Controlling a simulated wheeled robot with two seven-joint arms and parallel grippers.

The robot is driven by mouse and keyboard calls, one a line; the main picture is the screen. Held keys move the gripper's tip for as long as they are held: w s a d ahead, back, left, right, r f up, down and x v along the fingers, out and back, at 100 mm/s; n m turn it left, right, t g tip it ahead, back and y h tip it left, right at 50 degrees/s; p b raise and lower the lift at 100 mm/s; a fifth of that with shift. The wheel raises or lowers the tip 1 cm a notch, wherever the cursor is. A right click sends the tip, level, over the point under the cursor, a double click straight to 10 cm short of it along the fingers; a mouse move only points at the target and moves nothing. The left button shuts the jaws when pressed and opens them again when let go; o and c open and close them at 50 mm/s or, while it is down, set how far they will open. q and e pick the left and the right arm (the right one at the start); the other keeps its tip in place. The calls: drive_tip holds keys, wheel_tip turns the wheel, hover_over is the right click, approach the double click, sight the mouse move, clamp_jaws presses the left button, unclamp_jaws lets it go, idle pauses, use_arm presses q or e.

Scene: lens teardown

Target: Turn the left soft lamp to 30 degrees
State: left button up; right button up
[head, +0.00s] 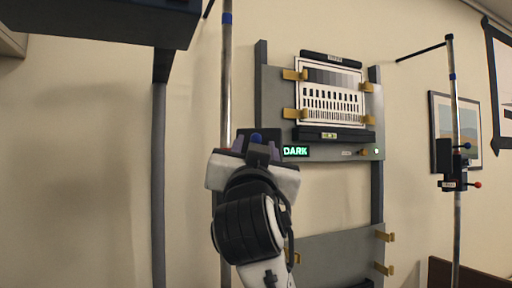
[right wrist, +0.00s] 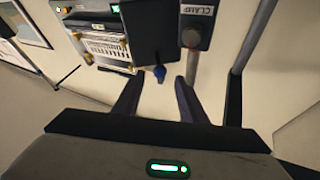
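The left pole (head: 226,75), with blue bands, rises behind my right gripper (head: 256,150). A blue knob (head: 256,136) shows just past the gripper, and a small red knob (head: 225,150) lies to its left. In the right wrist view, my gripper's two purple fingers (right wrist: 158,88) are apart, with the blue knob (right wrist: 160,73) between their tips, not visibly gripped. The knob sits at the edge of a dark block (right wrist: 153,30), beside a part labelled CLAMP (right wrist: 200,11). I cannot make out the left lamp's head for certain. My left gripper is out of view.
A test chart (head: 332,92) is held by yellow clips on a grey board (head: 272,85), beside a green DARK sign (head: 296,151). A right pole (head: 456,110) carries a clamp (head: 450,165) with a red knob. A dark box (head: 100,18) overhangs top left.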

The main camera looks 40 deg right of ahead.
drive_tip(key=v, duration=0.4)
drive_tip(key=shift+s+b, duration=0.15)
drive_tip(key=shift+b, duration=0.2)
